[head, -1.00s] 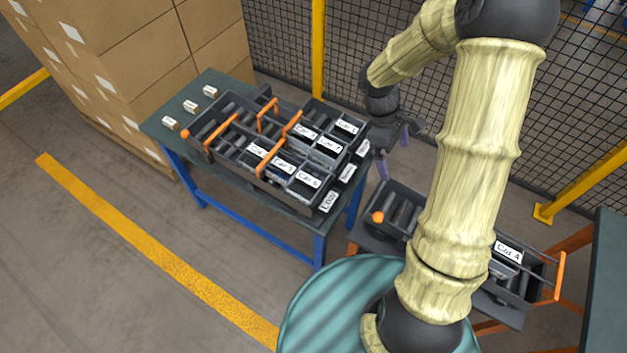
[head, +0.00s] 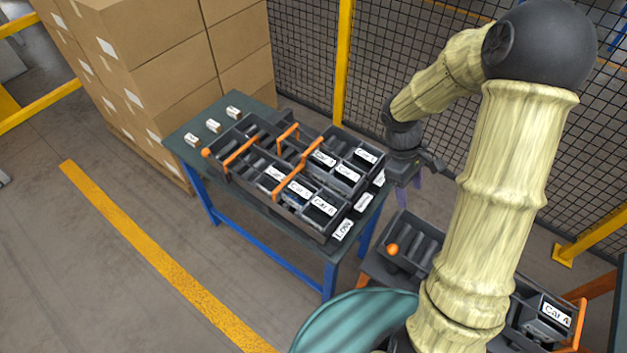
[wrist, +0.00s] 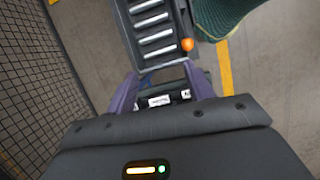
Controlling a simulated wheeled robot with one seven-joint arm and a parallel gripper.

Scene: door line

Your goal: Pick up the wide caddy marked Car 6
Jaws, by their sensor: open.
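The Car 6 caddy (head: 323,205) is a dark box with a white label, at the near right of the group on the table. Dark walls and other caddies surround it. My gripper (head: 402,198) hangs to the right of the table, apart from the Car 6 caddy, with purple fingers pointing down. In the wrist view my gripper (wrist: 161,85) is open, with its two fingers apart. Dark things with small white labels show between the fingers; I cannot tell which they are or whether they touch.
The table (head: 210,115) also bears roller lanes, orange bars and several labelled caddies. A second roller lane (head: 425,245) with a Car 4 caddy (head: 556,315) lies at the right, partly behind my arm. Boxes (head: 150,60) and a mesh fence (head: 300,50) stand behind.

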